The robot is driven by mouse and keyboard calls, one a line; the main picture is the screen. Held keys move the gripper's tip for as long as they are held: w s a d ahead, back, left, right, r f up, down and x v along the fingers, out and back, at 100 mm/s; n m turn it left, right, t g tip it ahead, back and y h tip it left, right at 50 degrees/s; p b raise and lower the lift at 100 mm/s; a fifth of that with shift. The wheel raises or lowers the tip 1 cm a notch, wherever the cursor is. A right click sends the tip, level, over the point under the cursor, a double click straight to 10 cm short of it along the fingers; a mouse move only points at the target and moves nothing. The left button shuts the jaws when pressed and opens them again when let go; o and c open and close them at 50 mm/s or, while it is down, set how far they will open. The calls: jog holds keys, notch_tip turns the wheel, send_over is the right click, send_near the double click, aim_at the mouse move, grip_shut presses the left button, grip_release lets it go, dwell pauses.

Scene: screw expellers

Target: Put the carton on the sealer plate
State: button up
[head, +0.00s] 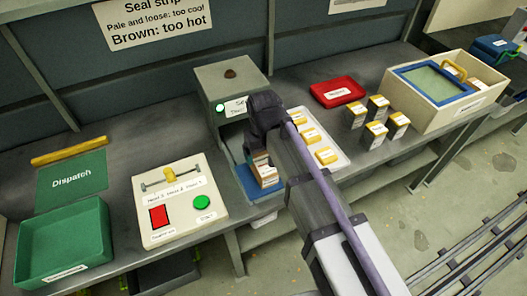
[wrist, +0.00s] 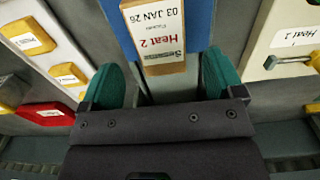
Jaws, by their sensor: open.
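The carton (head: 265,170) is a small brown box with a white label. It stands on the blue sealer plate (head: 267,193), in front of the grey sealer housing. In the wrist view the carton (wrist: 158,35) shows a label reading "Heat 2" and "03 JAN 26", with the blue plate (wrist: 119,32) around it. My gripper (wrist: 163,80) is open, its green fingers on either side of the carton's near end, with no clear grip on it. In the head view my gripper (head: 263,128) is just above the carton, its fingertips largely hidden.
A heat and dwell control panel (head: 180,207) and a green dispatch tray (head: 63,240) stand left. A white tray (head: 338,161) of yellow-topped packs, a red tray (head: 337,91), several cartons (head: 376,132) and a cream crate (head: 440,118) stand right.

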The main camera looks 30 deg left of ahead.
aim_at(264, 163)
notch_tip(264, 163, up, 6)
jog(key=p, duration=0.4)
jog(key=shift+r, duration=0.25)
jog(key=shift+f, duration=0.1)
jog(key=w+d+m, duration=0.4)
jog(key=d, duration=1.2)
jog(key=w+d+m, duration=0.3)
jog(key=w+d, duration=0.1)
jog(key=d, duration=1.1)
jog(key=s+d+m, duration=0.3)
jog(key=d+m, duration=0.1)
jog(key=d, duration=1.1)
jog(key=shift+d+m, duration=0.25)
jog(key=shift+m, duration=0.05)
